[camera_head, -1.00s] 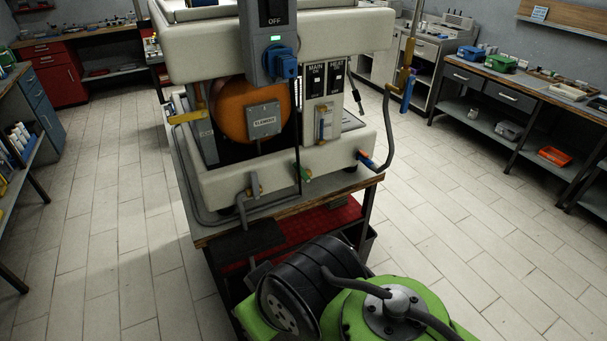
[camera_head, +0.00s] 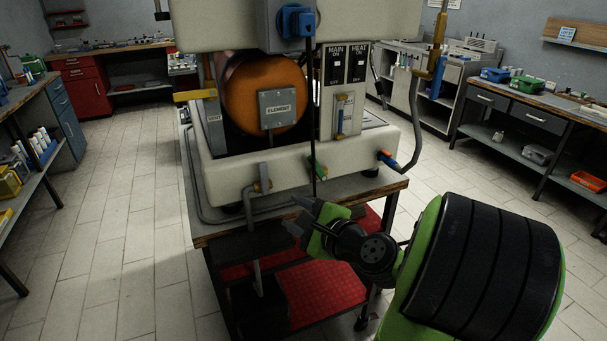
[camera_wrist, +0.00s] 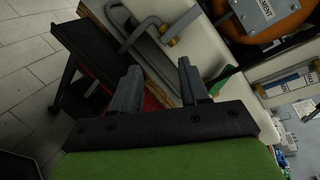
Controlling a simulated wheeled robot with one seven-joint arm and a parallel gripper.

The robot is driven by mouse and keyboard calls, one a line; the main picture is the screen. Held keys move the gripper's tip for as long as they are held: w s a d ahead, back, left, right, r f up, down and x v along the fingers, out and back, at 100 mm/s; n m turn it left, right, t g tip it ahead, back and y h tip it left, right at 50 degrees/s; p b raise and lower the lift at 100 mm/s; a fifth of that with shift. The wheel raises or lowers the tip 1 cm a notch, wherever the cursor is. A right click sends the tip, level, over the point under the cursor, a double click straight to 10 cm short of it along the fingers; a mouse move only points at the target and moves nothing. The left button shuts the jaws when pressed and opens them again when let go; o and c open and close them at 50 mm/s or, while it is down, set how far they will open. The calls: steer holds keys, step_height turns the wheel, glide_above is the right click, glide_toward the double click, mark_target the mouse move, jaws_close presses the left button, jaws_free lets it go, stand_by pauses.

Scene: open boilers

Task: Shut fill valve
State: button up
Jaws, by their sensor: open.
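The open boiler (camera_head: 235,180) stands on a cart. Several valves show: a blue-handled one (camera_head: 387,158) on a bent pipe at its right front, a green-handled one (camera_head: 317,169) at the lower front, a grey-handled one with a brass fitting (camera_head: 263,179) left of that, and a yellow lever (camera_head: 195,95) beside a "VENT" label. I read no fill label, so I cannot tell which is the fill valve. My gripper (camera_head: 298,216) is open and empty near the cart's front edge, below the green handle. In the wrist view its fingers (camera_wrist: 160,82) stand apart; a brass fitting (camera_wrist: 150,24) lies beyond.
The cart's worktop edge (camera_head: 222,236) is close to my gripper, with a red lower shelf (camera_head: 318,290) below. A cable hangs down the boiler's front. A brass pipe with a blue lever (camera_head: 437,78) rises at right. Floor (camera_head: 110,230) at left is clear.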

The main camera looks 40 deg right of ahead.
steer(key=s+d+r+m+t+h+b, duration=0.1)
steer(key=s+d+m+t+h, duration=0.1)
steer(key=s+d+m+h, duration=0.5)
steer(key=m+y+p, duration=0.1)
steer(key=y+p, duration=0.1)
steer(key=p, duration=0.7)
glide_toward(316, 165)
steer(key=p+x, duration=0.3)
steer(key=x, duration=0.7)
steer(key=shift+w, duration=0.3)
steer(key=shift+c, duration=0.2)
jaws_close()
